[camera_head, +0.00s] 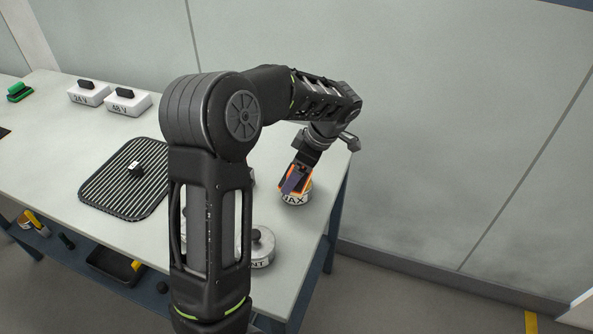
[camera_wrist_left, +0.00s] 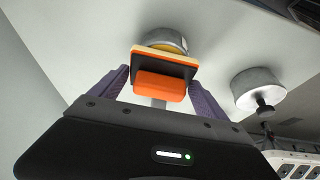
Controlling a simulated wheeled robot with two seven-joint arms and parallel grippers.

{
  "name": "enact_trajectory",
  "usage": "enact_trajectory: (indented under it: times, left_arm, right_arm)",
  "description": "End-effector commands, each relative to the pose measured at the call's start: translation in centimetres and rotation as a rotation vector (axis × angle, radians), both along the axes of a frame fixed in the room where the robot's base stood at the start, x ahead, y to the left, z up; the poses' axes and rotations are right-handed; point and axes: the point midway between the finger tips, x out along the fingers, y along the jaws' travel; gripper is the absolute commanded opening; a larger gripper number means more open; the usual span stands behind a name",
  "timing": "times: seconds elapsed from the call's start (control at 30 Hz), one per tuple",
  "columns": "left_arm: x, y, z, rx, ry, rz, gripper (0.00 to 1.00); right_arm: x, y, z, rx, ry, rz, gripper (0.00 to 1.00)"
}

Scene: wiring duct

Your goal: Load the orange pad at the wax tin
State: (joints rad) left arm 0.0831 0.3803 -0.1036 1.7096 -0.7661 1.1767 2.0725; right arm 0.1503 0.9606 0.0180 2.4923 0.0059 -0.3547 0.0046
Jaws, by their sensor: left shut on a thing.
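My left gripper (camera_head: 298,180) is shut on the orange pad (camera_head: 285,182), at the wax tin (camera_head: 295,197) on the right part of the table. The tin is a short round tin whose label shows as "AX", partly cut off. In the left wrist view the purple fingers of my left gripper (camera_wrist_left: 160,88) hold the orange block of the pad (camera_wrist_left: 160,84) from both sides. Its wide dark and orange face overlaps the wax tin (camera_wrist_left: 168,38), where some yellow shows. I cannot tell whether the pad touches the wax. My right gripper is not in view.
A lidded tin (camera_head: 262,248) marked "NT" stands nearer, partly behind my arm; a knobbed tin (camera_wrist_left: 258,90) shows in the wrist view. A ribbed black mat (camera_head: 112,190) bears a small block (camera_head: 135,169). White boxes (camera_head: 128,103) and a green brush (camera_head: 19,91) stand farther left.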

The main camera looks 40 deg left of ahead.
Motion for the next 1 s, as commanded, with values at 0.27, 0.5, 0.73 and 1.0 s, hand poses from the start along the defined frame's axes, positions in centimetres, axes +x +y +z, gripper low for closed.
enact_trajectory:
  times: [0.27,0.5,0.73,1.0]
  left_arm:
    - [-0.1,-0.1,-0.2,-0.003,0.005,0.000,0.53]
    - [-0.1,-0.1,0.2,-0.003,0.005,0.000,0.53]
    - [0.0,0.0,2.3,0.000,0.001,0.000,0.53]
    - [0.0,-0.1,4.7,-0.001,0.000,-0.001,0.53]
  right_arm:
    - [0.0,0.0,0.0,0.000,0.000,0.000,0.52]
    - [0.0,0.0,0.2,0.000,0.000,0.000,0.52]
    - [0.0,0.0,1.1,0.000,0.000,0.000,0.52]
    - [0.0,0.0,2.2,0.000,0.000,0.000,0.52]
